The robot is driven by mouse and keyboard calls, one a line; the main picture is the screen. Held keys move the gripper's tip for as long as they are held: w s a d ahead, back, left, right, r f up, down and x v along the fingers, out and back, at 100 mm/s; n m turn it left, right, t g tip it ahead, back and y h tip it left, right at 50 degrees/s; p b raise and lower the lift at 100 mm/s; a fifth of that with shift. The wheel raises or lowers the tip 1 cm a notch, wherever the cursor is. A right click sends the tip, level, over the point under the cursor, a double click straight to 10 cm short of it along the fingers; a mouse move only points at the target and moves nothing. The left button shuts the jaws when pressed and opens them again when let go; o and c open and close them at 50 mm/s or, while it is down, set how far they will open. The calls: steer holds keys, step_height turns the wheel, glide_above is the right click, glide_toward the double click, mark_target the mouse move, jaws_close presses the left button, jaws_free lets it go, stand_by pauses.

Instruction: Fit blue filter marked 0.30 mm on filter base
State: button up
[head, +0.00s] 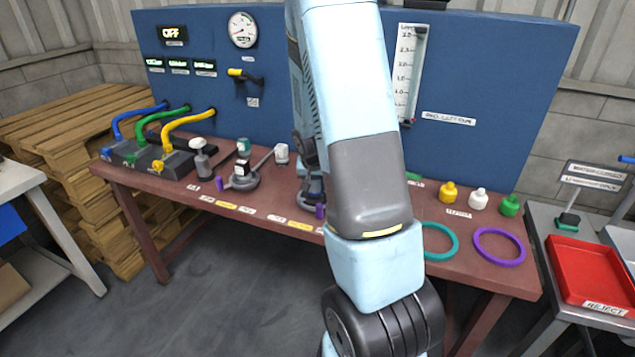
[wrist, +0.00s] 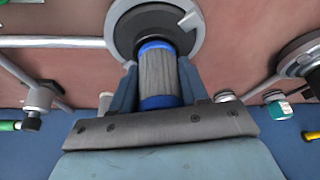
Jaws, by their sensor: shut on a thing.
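The blue filter (wrist: 158,78), a grey mesh cylinder with blue end bands, is held between the two fingers of my gripper (wrist: 157,66) in the wrist view. No size marking can be read on it. The far end of the filter lines up with the filter base (wrist: 193,32), a grey ring around a dark round seat. I cannot tell whether the filter touches the seat or is just above it. In the head view my own arm hides the gripper and filter, and only part of a dark base shows beside it.
The red-brown bench (head: 280,225) also carries another round base with a valve (head: 243,177), a teal ring (head: 440,255), a purple ring (head: 499,260) and small coloured bottles (head: 478,198). A blue panel (head: 480,90) stands behind. A red reject tray (head: 590,275) is at right.

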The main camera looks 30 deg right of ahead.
steer(key=shift+s+f, duration=0.2)
steer(key=shift+f, duration=0.1)
steer(key=o, duration=1)
steer(key=shift+s, duration=0.1)
steer(key=shift+o, duration=0.6)
steer(key=shift+s+f, duration=0.1)
steer(key=shift+r, duration=0.3)
steer(key=w+v, duration=0.1)
steer(key=v, duration=0.6)
steer(key=shift+s+a+r, duration=0.15)
steer(key=shift+a+r, duration=0.15)
steer(key=shift+r, duration=0.2)
